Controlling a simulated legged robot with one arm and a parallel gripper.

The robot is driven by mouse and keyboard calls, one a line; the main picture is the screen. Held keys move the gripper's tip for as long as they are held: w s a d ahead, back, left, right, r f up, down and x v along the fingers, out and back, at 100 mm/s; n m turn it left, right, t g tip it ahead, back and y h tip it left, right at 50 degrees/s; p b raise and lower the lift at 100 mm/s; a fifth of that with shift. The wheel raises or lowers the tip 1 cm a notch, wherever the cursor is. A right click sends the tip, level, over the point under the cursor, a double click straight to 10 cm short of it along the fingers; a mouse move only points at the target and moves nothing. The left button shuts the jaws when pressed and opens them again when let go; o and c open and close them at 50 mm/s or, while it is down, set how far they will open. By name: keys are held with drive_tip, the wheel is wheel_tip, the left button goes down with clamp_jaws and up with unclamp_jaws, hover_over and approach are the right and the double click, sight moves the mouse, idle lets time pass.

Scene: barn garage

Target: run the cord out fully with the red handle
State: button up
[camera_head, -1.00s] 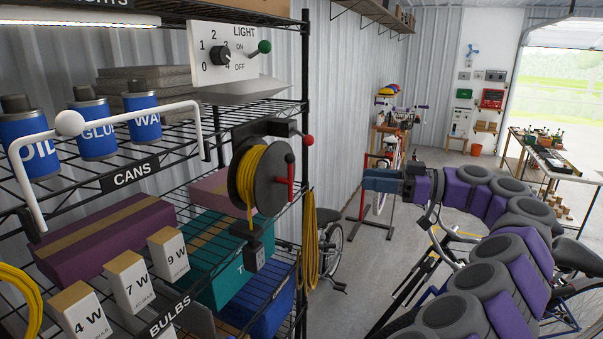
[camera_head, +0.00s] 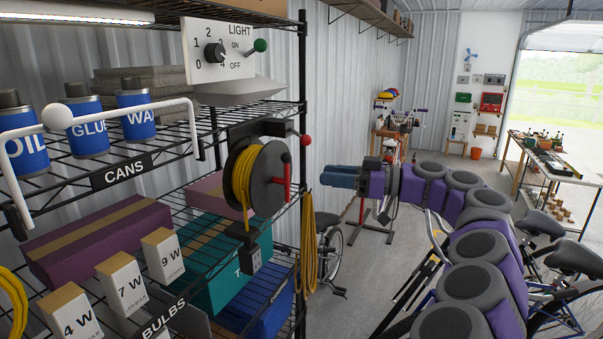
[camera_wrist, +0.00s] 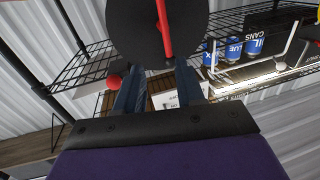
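The cord reel stands on the wire shelf in the head view, with yellow cord (camera_head: 242,176) wound on it and a black side disc (camera_head: 268,172). Its red handle (camera_head: 286,178) sticks out on the disc's right side. The handle (camera_wrist: 163,28) and disc (camera_wrist: 130,35) also show in the wrist view. My gripper (camera_head: 326,176) is right of the handle in the head view, apart from it. In the wrist view its two fingers (camera_wrist: 158,82) are spread with nothing held between them, and the handle is beyond their tips. A socket box (camera_head: 255,262) is below the reel.
A red ball knob (camera_head: 305,140) projects beside the reel. A rack post (camera_head: 302,60) stands behind it. A yellow coil (camera_head: 309,240) hangs at the rack's end. Blue cans (camera_head: 88,125) and bulb boxes (camera_head: 122,285) fill the shelves. Bicycles (camera_head: 325,245) stand on the floor.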

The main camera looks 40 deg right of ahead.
sight(288, 172)
drive_tip(key=x, duration=0.2)
drive_tip(key=a+x, duration=0.1)
drive_tip(key=x, duration=0.2)
drive_tip(key=s+x, duration=0.1)
drive_tip(key=x, duration=0.2)
drive_tip(key=shift+a+r, duration=0.25)
drive_tip(key=shift+w+a, duration=0.1)
drive_tip(key=shift+w, duration=0.15)
drive_tip(key=shift+w+d+f, duration=0.1)
drive_tip(key=shift+d, duration=0.6)
drive_tip(key=shift+a, duration=0.6)
drive_tip(key=c, duration=0.5)
drive_tip(key=shift+c, duration=0.9)
drive_tip(key=shift+d, duration=0.15)
clamp_jaws()
